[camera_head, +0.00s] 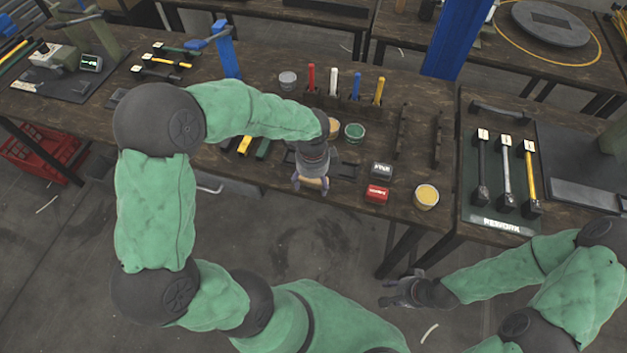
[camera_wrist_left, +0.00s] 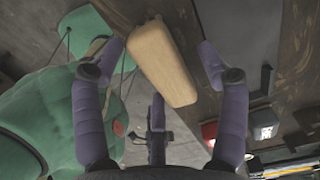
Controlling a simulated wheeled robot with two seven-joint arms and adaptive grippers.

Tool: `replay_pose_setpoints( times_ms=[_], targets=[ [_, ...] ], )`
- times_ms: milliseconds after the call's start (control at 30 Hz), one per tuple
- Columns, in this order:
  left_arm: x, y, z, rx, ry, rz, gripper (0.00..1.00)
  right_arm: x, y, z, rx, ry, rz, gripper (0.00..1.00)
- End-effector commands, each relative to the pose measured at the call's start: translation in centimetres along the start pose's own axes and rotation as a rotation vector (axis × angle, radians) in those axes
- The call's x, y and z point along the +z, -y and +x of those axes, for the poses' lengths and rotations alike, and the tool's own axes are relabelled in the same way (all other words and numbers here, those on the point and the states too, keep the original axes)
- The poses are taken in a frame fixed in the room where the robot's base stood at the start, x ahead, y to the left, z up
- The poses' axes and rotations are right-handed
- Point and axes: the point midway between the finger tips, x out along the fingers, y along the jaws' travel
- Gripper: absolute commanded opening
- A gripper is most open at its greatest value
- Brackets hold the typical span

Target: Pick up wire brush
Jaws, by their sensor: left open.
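A pale wooden block, which looks like the wire brush's handle (camera_wrist_left: 162,65), lies between the two purple fingers of my left gripper in the left wrist view. Gaps show between the block and both fingers; its bristles are hidden. In the head view, a small tan piece of it (camera_head: 316,183) shows at my left gripper (camera_head: 311,183), at the front edge of the workbench. My left gripper is open. My right gripper (camera_head: 392,292) hangs low at the right, over the floor and away from the bench; its fingers are too small to judge.
A blue post (camera_head: 458,40) rises at the back right.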

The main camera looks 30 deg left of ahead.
Motion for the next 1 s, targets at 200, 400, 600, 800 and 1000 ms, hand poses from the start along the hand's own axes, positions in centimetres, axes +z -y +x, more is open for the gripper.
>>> replay_pose_setpoints(
  times_ms=[200, 400, 600, 800, 1000],
  targets=[
    [0.0, -0.02, 0.3, 0.001, 0.0, 0.001, 0.74, 0.0, -0.01, 0.02, 0.0, 0.0, 0.0, 0.4],
    [0.01, -0.02, 0.48, 0.001, 0.0, 0.001, 0.74, 0.0, -0.01, 0.04, 0.0, 0.0, 0.0, 0.4],
    [0.01, -0.02, 0.48, 0.001, 0.0, 0.0, 0.74, 0.0, -0.01, 0.04, 0.0, 0.0, 0.0, 0.4],
    [0.0, -0.02, 0.47, 0.001, 0.0, 0.0, 0.23, 0.0, -0.01, 0.04, 0.0, 0.0, 0.0, 0.4],
    [0.0, -0.02, 0.47, 0.0, 0.0, 0.0, 0.11, 0.0, -0.02, 0.04, 0.0, 0.0, 0.0, 0.4]
  ],
)
